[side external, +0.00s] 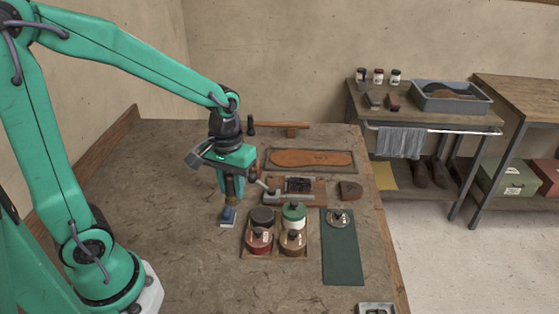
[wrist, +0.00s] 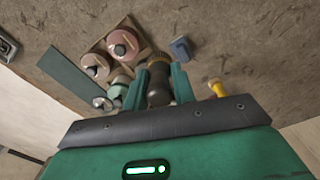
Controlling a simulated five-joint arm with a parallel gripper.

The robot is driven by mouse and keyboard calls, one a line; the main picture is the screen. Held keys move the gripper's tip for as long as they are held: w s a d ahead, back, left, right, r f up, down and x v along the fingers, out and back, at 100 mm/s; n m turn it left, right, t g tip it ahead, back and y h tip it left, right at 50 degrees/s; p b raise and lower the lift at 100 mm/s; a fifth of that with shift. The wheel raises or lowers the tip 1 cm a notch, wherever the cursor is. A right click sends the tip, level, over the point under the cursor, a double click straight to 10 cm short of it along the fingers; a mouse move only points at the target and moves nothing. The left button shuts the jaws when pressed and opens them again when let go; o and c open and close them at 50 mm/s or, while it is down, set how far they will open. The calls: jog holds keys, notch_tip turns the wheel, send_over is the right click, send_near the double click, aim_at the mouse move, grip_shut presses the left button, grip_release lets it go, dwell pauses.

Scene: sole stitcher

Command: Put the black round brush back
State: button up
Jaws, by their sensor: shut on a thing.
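My gripper (side external: 231,190) is shut on a dark-handled brush (wrist: 158,85), taken to be the black round brush. In the wrist view the dark handle is between the two green fingers, with a tan part beyond it. In the side view the brush is mostly hidden by my gripper, which is left of and behind the jar tray (side external: 274,257). I cannot tell whether the brush touches anything.
The tray also holds a green jar (side external: 293,215), a red jar (side external: 258,240) and a brown jar (side external: 292,241). A blue block (side external: 228,216) lies left of it. A yellow-handled tool (wrist: 217,87) shows in the wrist view. A green mat (side external: 341,260) lies right. The bench's front left is clear.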

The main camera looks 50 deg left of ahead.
jog(key=a+f, duration=0.2)
jog(key=a, duration=0.1)
jog(key=w+a+f, duration=0.1)
jog(key=a+f, duration=0.1)
jog(key=a, duration=0.2)
jog(key=w+a+f, duration=0.1)
jog(key=a+f, duration=0.2)
jog(key=a, duration=0.1)
jog(key=shift+w+a, duration=0.1)
jog(key=shift+a, duration=0.1)
jog(key=shift+f, duration=2)
jog(key=shift+f, duration=0.1)
jog(key=o, duration=1)
notch_tip(320, 180, up, 12)
jog(key=shift+d+r, duration=0.1)
jog(key=shift+r, duration=0.1)
